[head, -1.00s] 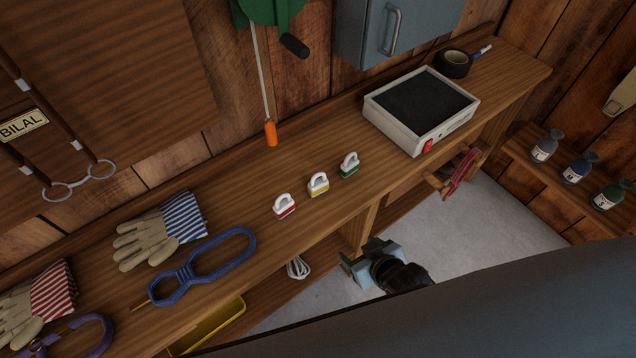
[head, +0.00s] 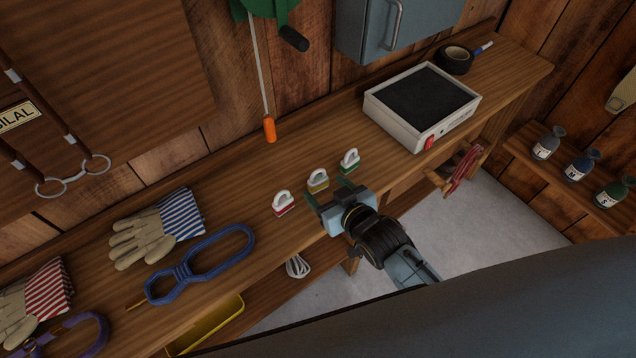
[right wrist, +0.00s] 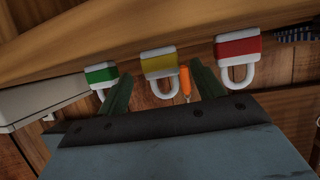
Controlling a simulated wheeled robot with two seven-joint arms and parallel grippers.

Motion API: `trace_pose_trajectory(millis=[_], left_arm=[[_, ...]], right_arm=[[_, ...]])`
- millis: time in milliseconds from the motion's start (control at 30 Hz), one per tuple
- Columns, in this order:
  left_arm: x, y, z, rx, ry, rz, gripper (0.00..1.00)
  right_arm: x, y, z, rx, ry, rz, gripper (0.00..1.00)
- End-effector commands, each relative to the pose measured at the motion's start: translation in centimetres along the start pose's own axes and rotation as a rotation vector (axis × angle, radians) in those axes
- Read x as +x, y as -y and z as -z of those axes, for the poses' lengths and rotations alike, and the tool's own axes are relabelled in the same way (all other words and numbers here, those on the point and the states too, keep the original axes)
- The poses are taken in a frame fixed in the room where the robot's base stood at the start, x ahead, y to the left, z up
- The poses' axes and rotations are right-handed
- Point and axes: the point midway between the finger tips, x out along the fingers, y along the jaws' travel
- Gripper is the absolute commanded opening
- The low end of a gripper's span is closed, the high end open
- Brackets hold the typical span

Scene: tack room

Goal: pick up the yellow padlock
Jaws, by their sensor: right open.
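The yellow padlock (head: 318,181) stands on the wooden bench between the red padlock (head: 284,203) and the green padlock (head: 349,161). Each has a white shackle and a coloured band. My right gripper (head: 328,199) is open at the bench's front edge, just in front of the yellow padlock. In the right wrist view, the yellow padlock (right wrist: 159,64) lies ahead between the two dark green fingers, apart from them. The green padlock (right wrist: 101,76) is beyond the left finger, and the red padlock (right wrist: 237,50) beyond the right one. My left gripper is out of view.
On the bench, a white box with a black top (head: 421,105) stands to the right. A blue looped tool (head: 205,262) and striped gloves (head: 157,229) lie to the left. An orange handle (head: 269,129) hangs behind the padlocks. Bare bench lies behind them.

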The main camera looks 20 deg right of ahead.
Motion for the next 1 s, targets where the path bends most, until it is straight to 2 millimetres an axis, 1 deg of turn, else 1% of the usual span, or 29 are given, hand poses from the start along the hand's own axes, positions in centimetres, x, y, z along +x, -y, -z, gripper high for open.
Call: trace_pose_trajectory(millis=[33, 167, 333, 400, 500, 600, 767, 800, 833, 1000], left_arm=[[0.2, 0.4, -0.1, 0.003, 0.002, 0.005, 0.36], [0.3, 1.2, -0.5, 0.007, 0.009, 0.015, 0.36], [1.0, 1.9, -0.9, 0.011, 0.014, 0.023, 0.36], [1.3, 2.0, -0.9, 0.011, 0.014, 0.025, 0.36], [1.6, 2.1, -0.8, 0.012, 0.013, 0.027, 0.36], [1.6, 2.2, -0.7, 0.013, 0.011, 0.028, 0.36], [1.5, 2.3, -0.6, 0.012, 0.009, 0.029, 0.36], [1.5, 2.3, -0.6, 0.012, 0.009, 0.029, 0.36], [1.5, 2.3, -0.6, 0.012, 0.009, 0.029, 0.36], [1.5, 2.3, -0.5, 0.012, 0.008, 0.029, 0.36]], right_arm=[[0.5, 0.0, 0.0, 0.000, -0.001, 0.000, 0.67], [1.2, 0.0, 0.1, 0.000, -0.001, 0.000, 0.67], [3.6, 0.1, 0.9, 0.000, -0.004, 0.000, 0.67], [4.6, 0.1, 0.9, 0.000, -0.002, 0.001, 0.67], [5.6, 0.1, 0.8, 0.000, -0.001, 0.001, 0.67], [5.9, 0.1, 0.8, 0.000, 0.001, 0.001, 0.67], [5.9, 0.1, 0.9, 0.000, 0.000, 0.001, 0.67], [5.9, 0.1, 0.9, 0.000, 0.000, 0.001, 0.66], [5.9, 0.1, 0.9, 0.000, 0.000, 0.001, 0.62], [5.9, 0.1, 0.9, 0.000, 0.000, 0.001, 0.40]])
